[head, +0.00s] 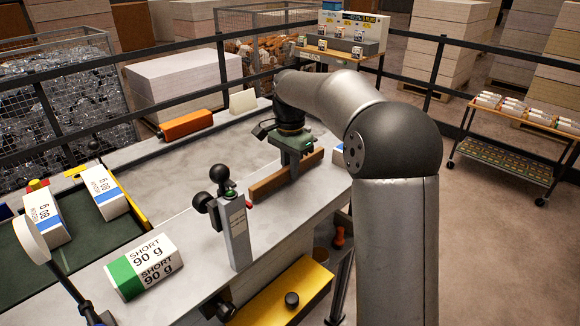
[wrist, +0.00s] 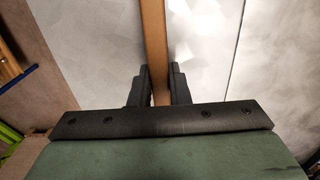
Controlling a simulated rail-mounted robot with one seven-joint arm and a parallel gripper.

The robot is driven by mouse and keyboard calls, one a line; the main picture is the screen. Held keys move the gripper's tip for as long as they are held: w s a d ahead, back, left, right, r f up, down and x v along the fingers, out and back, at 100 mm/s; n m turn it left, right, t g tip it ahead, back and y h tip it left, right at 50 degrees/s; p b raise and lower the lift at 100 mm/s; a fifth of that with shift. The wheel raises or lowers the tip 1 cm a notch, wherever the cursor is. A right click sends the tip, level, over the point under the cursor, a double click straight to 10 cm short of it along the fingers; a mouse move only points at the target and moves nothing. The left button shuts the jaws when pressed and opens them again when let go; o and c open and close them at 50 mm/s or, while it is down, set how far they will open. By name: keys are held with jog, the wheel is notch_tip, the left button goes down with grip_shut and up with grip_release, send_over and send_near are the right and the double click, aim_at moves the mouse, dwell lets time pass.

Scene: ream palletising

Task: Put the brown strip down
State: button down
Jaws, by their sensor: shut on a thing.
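The brown strip (head: 268,186) is a long, narrow bar standing on its edge at the right part of the grey table (head: 190,170) in the head view. My gripper (head: 293,168) is above its middle, with its fingers on either side of it. In the wrist view, the strip (wrist: 154,40) runs up between the two black fingers of my gripper (wrist: 158,84), which are shut on it. The strip's lower edge is at or just above the table; I cannot tell if it touches. Part of the strip is hidden behind my fingers.
A grey post (head: 235,232) with black knobs stands in front of the strip. A green-ended ream marked SHORT 90 g (head: 145,266) lies at the front left. Two blue-banded reams (head: 103,192) are on the left. An orange block (head: 186,125) lies at the back. The table's middle is clear.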

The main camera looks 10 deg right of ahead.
jog(key=shift+f, duration=0.25)
jog(key=shift+f, duration=0.15)
jog(key=c, duration=1.4)
grip_release()
jog(key=shift+o, duration=0.2)
